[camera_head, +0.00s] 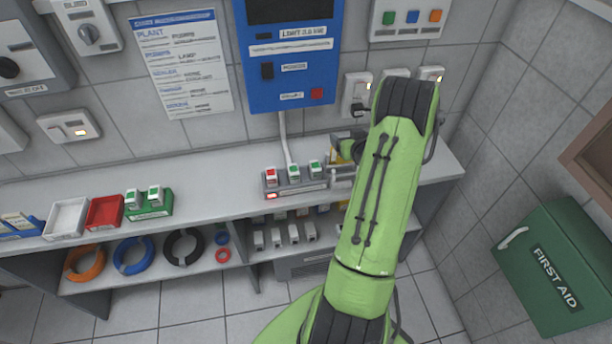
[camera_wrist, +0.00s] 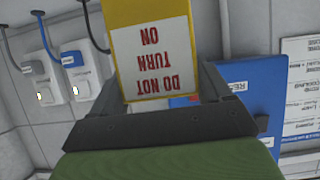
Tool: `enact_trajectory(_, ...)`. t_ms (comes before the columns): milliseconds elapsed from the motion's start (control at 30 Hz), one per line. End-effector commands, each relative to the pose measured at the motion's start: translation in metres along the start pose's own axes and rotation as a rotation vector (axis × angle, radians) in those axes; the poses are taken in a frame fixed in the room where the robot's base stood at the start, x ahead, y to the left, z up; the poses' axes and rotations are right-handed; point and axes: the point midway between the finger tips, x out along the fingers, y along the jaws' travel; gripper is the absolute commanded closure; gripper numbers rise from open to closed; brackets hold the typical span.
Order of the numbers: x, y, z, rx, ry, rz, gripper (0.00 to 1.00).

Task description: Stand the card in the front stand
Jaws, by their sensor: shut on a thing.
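The card (camera_wrist: 152,60) is yellow with a white panel reading "DO NOT TURN ON", upside down in the wrist view. My gripper (camera_wrist: 156,98) is shut on it, with a dark finger on each side. In the head view my gripper (camera_head: 346,160) is low over the right part of the bench, and only a small yellow bit of the card (camera_head: 335,156) shows. My arm covers much of that area. I cannot make out the front stand in either view.
A power strip with plugs (camera_head: 296,187) sits on the bench (camera_head: 235,190) just left of my gripper. Trays, including a red one (camera_head: 105,212), are farther left. A blue panel (camera_head: 290,60) hangs on the wall behind. A green first aid box (camera_head: 556,268) is at right.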

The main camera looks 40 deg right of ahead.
Motion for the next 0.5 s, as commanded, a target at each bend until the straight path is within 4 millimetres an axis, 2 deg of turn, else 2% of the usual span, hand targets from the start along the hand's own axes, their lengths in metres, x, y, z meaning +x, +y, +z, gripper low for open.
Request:
enact_trajectory(100, 0.004, 0.007, 0.014, 0.004, -0.005, 0.007, 0.52)
enact_trajectory(200, 0.015, 0.006, 0.036, 0.005, -0.006, 0.004, 0.52)
enact_trajectory(500, 0.038, 0.004, 0.084, 0.002, -0.003, 0.003, 0.52)
